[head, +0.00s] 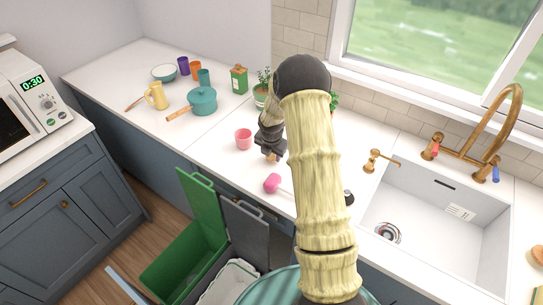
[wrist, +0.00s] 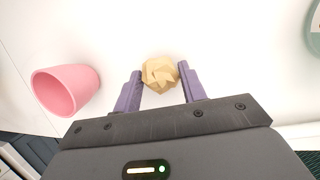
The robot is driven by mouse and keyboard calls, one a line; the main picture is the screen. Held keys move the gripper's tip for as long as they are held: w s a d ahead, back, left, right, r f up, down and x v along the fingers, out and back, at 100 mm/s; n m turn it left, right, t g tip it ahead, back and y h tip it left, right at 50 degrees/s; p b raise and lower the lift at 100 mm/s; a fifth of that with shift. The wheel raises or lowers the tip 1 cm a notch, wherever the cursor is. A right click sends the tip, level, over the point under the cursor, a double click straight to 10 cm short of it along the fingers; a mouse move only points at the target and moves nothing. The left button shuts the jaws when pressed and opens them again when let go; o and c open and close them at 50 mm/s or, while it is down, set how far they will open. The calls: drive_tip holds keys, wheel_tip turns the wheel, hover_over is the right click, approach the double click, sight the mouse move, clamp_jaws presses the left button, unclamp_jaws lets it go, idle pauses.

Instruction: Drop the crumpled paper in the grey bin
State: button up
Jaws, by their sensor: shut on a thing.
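The crumpled paper (wrist: 160,74) is a tan, faceted ball between the two purple fingers of my gripper (wrist: 160,85) in the wrist view. My gripper is shut on it, over the white counter. In the head view my gripper (head: 271,153) is at the counter beside the pink cup, and a small tan bit of the paper shows at its tips. The grey bin (head: 247,236) stands below the counter front with its grey lid raised and a white liner inside. My arm and body hide part of it.
A pink cup (head: 243,139) stands just left of my gripper; it also shows in the wrist view (wrist: 66,90). A pink-headed utensil (head: 272,183) lies nearer the counter edge. The open green bin (head: 185,262) is left of the grey one. A teal pot (head: 202,102) stands further left.

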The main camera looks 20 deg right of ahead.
drive_tip(key=shift+c, duration=0.4)
drive_tip(key=shift+r, duration=0.4)
drive_tip(key=shift+c, duration=1)
wheel_tip(320, 180, up, 9)
drive_tip(key=shift+r+b, duration=0.15)
drive_tip(key=shift+b, duration=0.6)
drive_tip(key=shift+a, duration=0.1)
